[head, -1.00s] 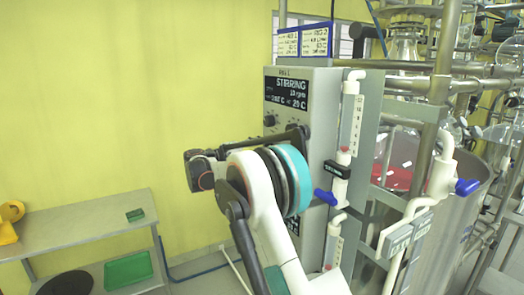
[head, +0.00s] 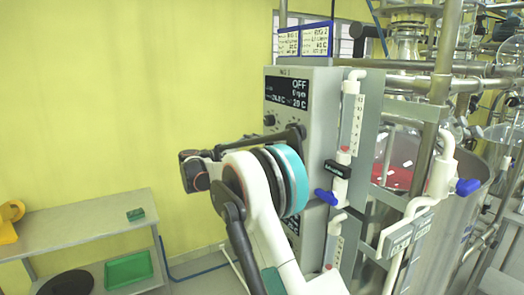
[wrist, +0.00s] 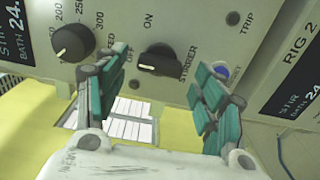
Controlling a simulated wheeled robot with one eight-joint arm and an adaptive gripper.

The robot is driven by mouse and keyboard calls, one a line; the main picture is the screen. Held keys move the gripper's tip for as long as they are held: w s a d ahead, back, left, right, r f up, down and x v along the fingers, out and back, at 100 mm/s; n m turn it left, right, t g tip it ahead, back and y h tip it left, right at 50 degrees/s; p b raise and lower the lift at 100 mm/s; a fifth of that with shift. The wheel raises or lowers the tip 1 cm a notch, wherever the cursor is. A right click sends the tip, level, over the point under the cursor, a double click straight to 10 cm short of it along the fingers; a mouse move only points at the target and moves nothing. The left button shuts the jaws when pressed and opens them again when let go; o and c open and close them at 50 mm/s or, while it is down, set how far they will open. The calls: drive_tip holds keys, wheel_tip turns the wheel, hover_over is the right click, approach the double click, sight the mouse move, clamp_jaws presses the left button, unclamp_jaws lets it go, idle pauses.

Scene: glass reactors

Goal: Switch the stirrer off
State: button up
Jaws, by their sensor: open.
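The grey control box (head: 320,110) stands in the middle of the head view. Its upper display (head: 288,94) reads OFF and 20 C. In the wrist view the black stirrer switch knob (wrist: 160,60) sits on the panel between the labels ON and STIRRER. A round speed dial (wrist: 73,42) is at its left and a blue button (wrist: 221,70) at its right. My gripper (wrist: 165,85) is open, its teal-padded fingers on either side of the stirrer knob, with visible gaps to it. In the head view my arm hides the lower panel and the gripper tips.
A second box labelled RIG 2 (wrist: 295,65) is at the right in the wrist view. Glass reactors and steel pipes (head: 440,80) crowd the right. A grey shelf (head: 80,228) with a green tray (head: 128,270) stands left. The yellow wall is behind.

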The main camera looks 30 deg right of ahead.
drive_tip(key=a, duration=1)
drive_tip(key=shift+s+a, duration=0.2)
drive_tip(key=s+d+f+n+t+y+b, duration=0.1)
drive_tip(key=s+f+n+t+y+b, duration=0.2)
drive_tip(key=s+y, duration=1.15)
drive_tip(key=s+a+f+m+t+y+b, duration=0.1)
drive_tip(key=s+a+f, duration=0.3)
drive_tip(key=s, duration=0.6)
drive_tip(key=s+a+f+m+t+y+b, duration=0.1)
drive_tip(key=s+a+f, duration=0.3)
drive_tip(key=s+f, duration=0.4)
drive_tip(key=s+a+f+m+t+y+b, duration=0.1)
drive_tip(key=s+a+f+b, duration=0.2)
drive_tip(key=s, duration=0.8)
wheel_tip(320, 180, down, 3)
drive_tip(key=shift+s+a+r+m, duration=0.1)
drive_tip(key=shift+s+a+m, duration=0.2)
drive_tip(key=shift+a, duration=0.4)
drive_tip(key=shift+t+y, duration=0.25)
drive_tip(key=shift+t, duration=0.05)
